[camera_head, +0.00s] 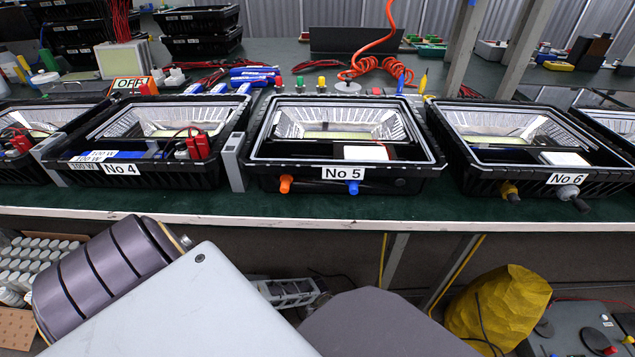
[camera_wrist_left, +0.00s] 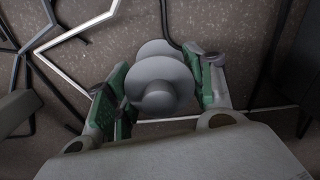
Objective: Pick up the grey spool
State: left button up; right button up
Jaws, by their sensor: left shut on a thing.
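In the left wrist view, the grey spool (camera_wrist_left: 158,84) sits between the two green-padded fingers of my left gripper (camera_wrist_left: 160,88). The gripper is shut on it, with a finger on each side. The spool has a round flange and a rounded knob facing the camera. Dark floor shows behind it. In the head view I see neither the spool nor my left gripper; parts of my own arm fill the lower left. My right gripper is in neither view.
A green workbench (camera_head: 270,213) carries several black floodlight housings, among them No 4 (camera_head: 90,165), No 5 (camera_head: 345,185) and No 6 (camera_head: 520,185). A yellow bag (camera_head: 500,305) stands below at the right. In the left wrist view, metal bars (camera_wrist_left: 75,35) lie at the upper left.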

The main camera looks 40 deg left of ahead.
pick_arm(q)
jog(key=shift+r, duration=0.2)
jog(key=shift+r+p, duration=0.4)
jog(key=shift+p, duration=0.1)
notch_tip(320, 180, up, 3)
jog(key=shift+f+p, duration=0.15)
jog(key=shift+p, duration=0.85)
notch_tip(320, 180, up, 4)
jog(key=p, duration=0.3)
jog(key=shift+r+p, duration=0.5)
jog(key=shift+r, duration=0.5)
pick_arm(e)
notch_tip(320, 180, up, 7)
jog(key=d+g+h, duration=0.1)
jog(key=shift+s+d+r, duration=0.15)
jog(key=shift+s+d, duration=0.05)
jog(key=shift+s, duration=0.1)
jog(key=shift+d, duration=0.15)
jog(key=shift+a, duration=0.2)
pick_arm(q)
jog(key=shift+r, duration=0.1)
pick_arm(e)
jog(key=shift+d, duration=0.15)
